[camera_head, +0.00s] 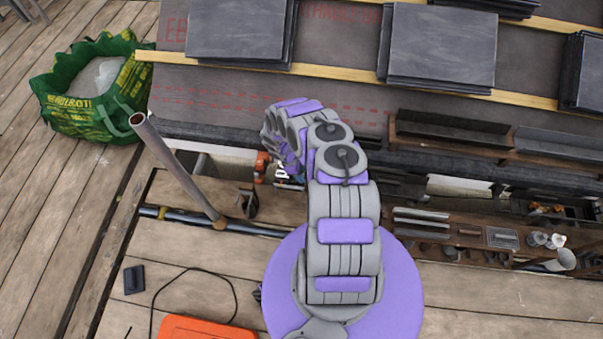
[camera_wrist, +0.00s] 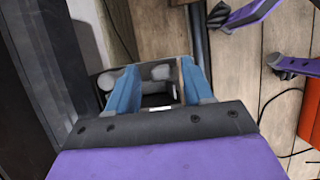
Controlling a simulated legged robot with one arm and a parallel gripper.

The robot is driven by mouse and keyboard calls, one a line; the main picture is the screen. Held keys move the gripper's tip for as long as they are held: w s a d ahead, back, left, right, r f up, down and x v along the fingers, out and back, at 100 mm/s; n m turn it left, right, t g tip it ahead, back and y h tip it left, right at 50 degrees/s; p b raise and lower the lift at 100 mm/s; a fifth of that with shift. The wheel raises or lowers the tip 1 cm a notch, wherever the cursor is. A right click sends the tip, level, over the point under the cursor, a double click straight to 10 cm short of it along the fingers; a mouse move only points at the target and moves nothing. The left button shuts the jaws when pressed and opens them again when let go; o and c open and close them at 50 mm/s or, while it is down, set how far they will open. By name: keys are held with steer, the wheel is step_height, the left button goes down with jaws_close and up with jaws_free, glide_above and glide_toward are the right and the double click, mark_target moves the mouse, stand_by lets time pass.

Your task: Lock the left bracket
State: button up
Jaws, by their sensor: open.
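In the wrist view, the two blue fingers of my gripper (camera_wrist: 158,88) are spread apart. A grey metal bracket-like part (camera_wrist: 161,73) with rounded pieces shows between and just beyond them; I cannot tell whether the fingers touch it. In the head view, my arm reaches down over the roof's lower edge and hides most of my gripper. A small orange-red fitting (camera_head: 262,163) shows just left of the arm's end. A dark metal piece (camera_head: 248,204) stands by the foot of the tilted pipe; I cannot tell whether it is the left bracket.
A rusty tilted pipe (camera_head: 175,167) stands left of my arm. Stacked dark tiles (camera_head: 240,30) lie on the roof battens. A green bag (camera_head: 85,90) is at the left. An orange case (camera_head: 205,328) and a cable (camera_head: 190,272) lie on the planks. Tools fill a ledge at the right.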

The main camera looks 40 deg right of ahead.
jaws_close()
stand_by(0.4)
steer(key=shift+s+d+r+t+y+p, duration=0.15)
steer(key=shift+s+d+t+y+p, duration=0.2)
steer(key=shift+s+t+y+p, duration=0.45)
steer(key=shift+s+d+f+t+y+b, duration=0.15)
steer(key=shift+s+d+f+t+y, duration=0.2)
steer(key=shift+t+y, duration=0.4)
steer(key=shift+s+d+f+t+y+b, duration=0.25)
steer(key=shift+d+t+y, duration=0.25)
steer(key=shift+t, duration=0.4)
steer(key=shift+s+d+f+t+y+b, duration=0.1)
steer(key=shift+s+d+f+t+y, duration=0.2)
steer(key=shift+t+y, duration=0.45)
steer(key=shift+s+d+t+b, duration=0.1)
steer(key=shift+t+b, duration=0.2)
